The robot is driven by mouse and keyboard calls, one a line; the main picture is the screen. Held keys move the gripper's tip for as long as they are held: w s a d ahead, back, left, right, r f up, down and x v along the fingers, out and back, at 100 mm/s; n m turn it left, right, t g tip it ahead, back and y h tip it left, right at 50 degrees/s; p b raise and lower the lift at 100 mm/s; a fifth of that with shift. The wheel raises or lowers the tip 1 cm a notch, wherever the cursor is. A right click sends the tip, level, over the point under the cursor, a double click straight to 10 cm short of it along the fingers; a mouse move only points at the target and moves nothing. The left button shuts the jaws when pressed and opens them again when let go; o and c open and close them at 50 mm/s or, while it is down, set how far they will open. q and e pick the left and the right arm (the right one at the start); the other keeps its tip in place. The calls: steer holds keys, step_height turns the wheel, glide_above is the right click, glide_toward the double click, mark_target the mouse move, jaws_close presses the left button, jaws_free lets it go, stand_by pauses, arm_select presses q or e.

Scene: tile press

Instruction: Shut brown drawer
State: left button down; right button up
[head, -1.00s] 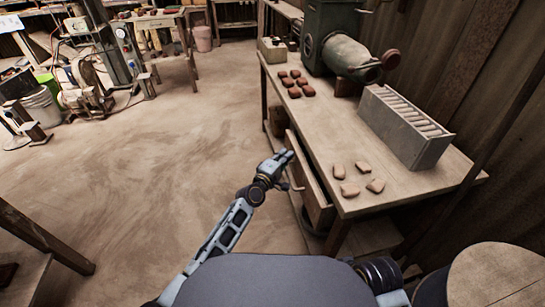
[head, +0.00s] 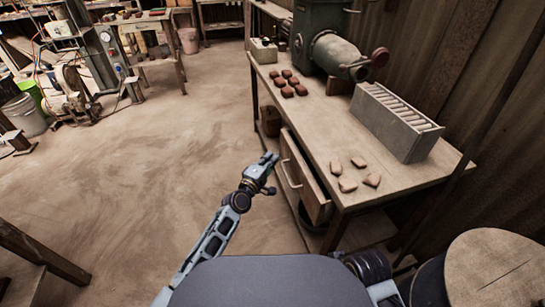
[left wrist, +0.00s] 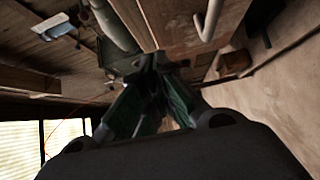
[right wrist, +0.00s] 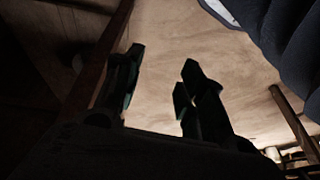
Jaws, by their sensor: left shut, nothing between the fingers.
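The brown drawer (head: 308,186) sits under the near side of the wooden workbench (head: 320,130). Its front stands out a little from the bench edge, so it looks partly open. Its pale bar handle (head: 288,174) shows on the front and also at the top of the left wrist view (left wrist: 210,22). My left gripper (head: 270,161) is shut and empty, just left of the handle and apparently apart from it. In the right wrist view, my right gripper (right wrist: 162,68) has its fingers apart with nothing between them. It is hidden in the head view.
The bench top holds several brown clay pieces (head: 347,185), a grey slotted box (head: 397,122) and a green press machine (head: 335,50). A round-topped drum (head: 495,270) stands at the lower right.

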arm_select(q)
steer(key=p+v, duration=0.1)
steer(key=v, duration=0.7)
arm_select(e)
step_height(320, 180, down, 3)
steer(key=shift+s+d+r+g, duration=0.1)
steer(key=shift+d+r+g, duration=0.1)
steer(key=shift+g, duration=0.1)
arm_select(q)
steer(key=shift+s, duration=0.1)
